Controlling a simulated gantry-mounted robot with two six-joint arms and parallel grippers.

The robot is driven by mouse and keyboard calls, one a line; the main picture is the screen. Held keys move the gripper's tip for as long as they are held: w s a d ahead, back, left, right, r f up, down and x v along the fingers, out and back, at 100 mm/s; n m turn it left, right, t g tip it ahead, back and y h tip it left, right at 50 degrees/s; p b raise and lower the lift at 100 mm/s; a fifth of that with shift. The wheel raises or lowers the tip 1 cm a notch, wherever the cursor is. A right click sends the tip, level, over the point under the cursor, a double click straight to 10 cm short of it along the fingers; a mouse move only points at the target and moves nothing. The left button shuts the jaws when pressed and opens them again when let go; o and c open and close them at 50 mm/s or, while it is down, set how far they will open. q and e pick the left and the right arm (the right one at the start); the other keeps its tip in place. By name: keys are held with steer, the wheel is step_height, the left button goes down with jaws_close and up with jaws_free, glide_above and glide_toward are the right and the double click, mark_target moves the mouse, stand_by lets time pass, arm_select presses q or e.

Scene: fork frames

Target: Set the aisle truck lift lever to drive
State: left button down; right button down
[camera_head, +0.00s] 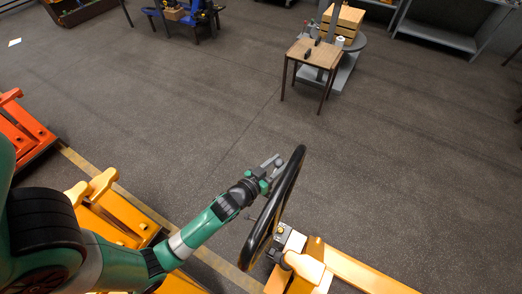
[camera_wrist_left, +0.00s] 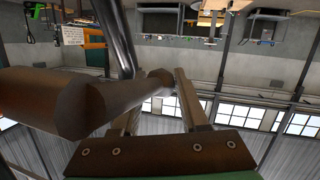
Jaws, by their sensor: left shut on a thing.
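The aisle truck (camera_head: 343,268), yellow, stands at the lower middle of the head view with its black loop handle (camera_head: 262,226) tilted up. My left arm comes in from the lower left, and my left gripper (camera_head: 272,166) is at the left side of the loop, near its upper part. In the left wrist view a thick brownish lever (camera_wrist_left: 75,102) reaches in from the left to between the fingers of my left gripper (camera_wrist_left: 160,95), which is shut on it. I cannot make out the lever apart from the gripper in the head view. My right gripper is not in view.
Other yellow truck parts (camera_head: 112,212) and an orange truck (camera_head: 22,130) stand at the left. A small wooden table (camera_head: 315,53) stands at the back, with a wooden crate (camera_head: 341,20) behind it. The grey floor between is clear.

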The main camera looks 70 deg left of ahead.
arm_select(q)
steer(key=p, duration=0.1)
steer(key=g+p, duration=0.1)
steer(key=shift+a+f+g+h+p, duration=0.1)
steer(key=shift+f+g+h+p, duration=0.2)
steer(key=shift+w+f+p, duration=0.1)
steer(key=shift+f+p, duration=0.2)
steer(key=shift+f, duration=0.1)
steer(key=shift+f+g, duration=0.3)
steer(key=shift+f, duration=0.1)
steer(key=shift+c, duration=2.2)
jaws_free()
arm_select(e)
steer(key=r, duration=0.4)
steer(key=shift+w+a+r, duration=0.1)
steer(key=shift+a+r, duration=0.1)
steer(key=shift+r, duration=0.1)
